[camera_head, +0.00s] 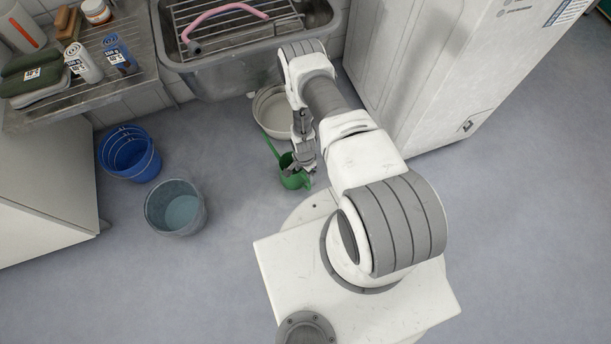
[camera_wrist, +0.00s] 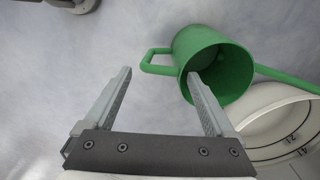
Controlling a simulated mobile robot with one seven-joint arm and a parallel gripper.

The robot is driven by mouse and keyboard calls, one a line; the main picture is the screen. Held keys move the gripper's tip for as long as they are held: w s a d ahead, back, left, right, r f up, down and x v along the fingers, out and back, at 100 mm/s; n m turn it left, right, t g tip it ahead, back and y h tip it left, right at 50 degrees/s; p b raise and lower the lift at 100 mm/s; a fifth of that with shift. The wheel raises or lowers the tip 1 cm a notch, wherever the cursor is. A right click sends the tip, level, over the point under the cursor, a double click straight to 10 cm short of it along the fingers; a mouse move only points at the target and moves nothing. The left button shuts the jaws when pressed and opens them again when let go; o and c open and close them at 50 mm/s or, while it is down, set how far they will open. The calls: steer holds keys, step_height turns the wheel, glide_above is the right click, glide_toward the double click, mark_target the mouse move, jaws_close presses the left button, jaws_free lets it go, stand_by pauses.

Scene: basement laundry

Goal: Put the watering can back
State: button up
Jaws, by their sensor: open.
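The green watering can (camera_head: 292,179) stands on the floor below my gripper in the head view, with its thin spout (camera_head: 272,148) slanting up and left. In the wrist view, the watering can (camera_wrist: 215,62) shows its open mouth, with the handle on its left and the spout running right. My gripper (camera_wrist: 158,76) is open and holds nothing. Its right fingertip overlaps the can's mouth; I cannot tell whether it is inside. The handle (camera_wrist: 150,60) appears just beyond the gap between the fingers. My gripper (camera_head: 304,168) partly hides the can in the head view.
A white basin (camera_head: 267,119) with markings is close behind the can. A grey bucket (camera_head: 160,222) with water and a blue bucket (camera_head: 112,160) stand to the left. A metal sink (camera_head: 225,82) is at the back, a white appliance (camera_head: 440,75) at the right. Floor between is clear.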

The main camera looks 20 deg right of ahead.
steer(key=w+r+n+t+p, duration=0.15)
steer(key=w+r, duration=0.25)
steer(key=r, duration=1.2)
steer(key=w+a+r+n, duration=0.15)
steer(key=w+r, duration=0.35)
steer(key=r, duration=1)
steer(key=w+d+r+n+t+p, duration=0.1)
steer(key=w+r+n, duration=0.25)
steer(key=r, duration=1.25)
steer(key=s+a+r+n+t, duration=0.1)
steer(key=s+r, duration=0.4)
steer(key=r, duration=0.5)
steer(key=s+a+r+n+t, duration=0.15)
steer(key=s+r, duration=0.25)
steer(key=r, duration=0.7)
steer(key=s+r+n, duration=0.2)
steer(key=s+r, duration=0.2)
steer(key=s, duration=0.4)
steer(key=s+r+n+t, duration=0.1)
steer(key=s+r+n, duration=0.1)
steer(key=s, duration=0.7)
steer(key=shift+r+n, duration=0.3)
steer(key=shift+r, duration=0.55)
steer(key=shift+d+r, duration=0.1)
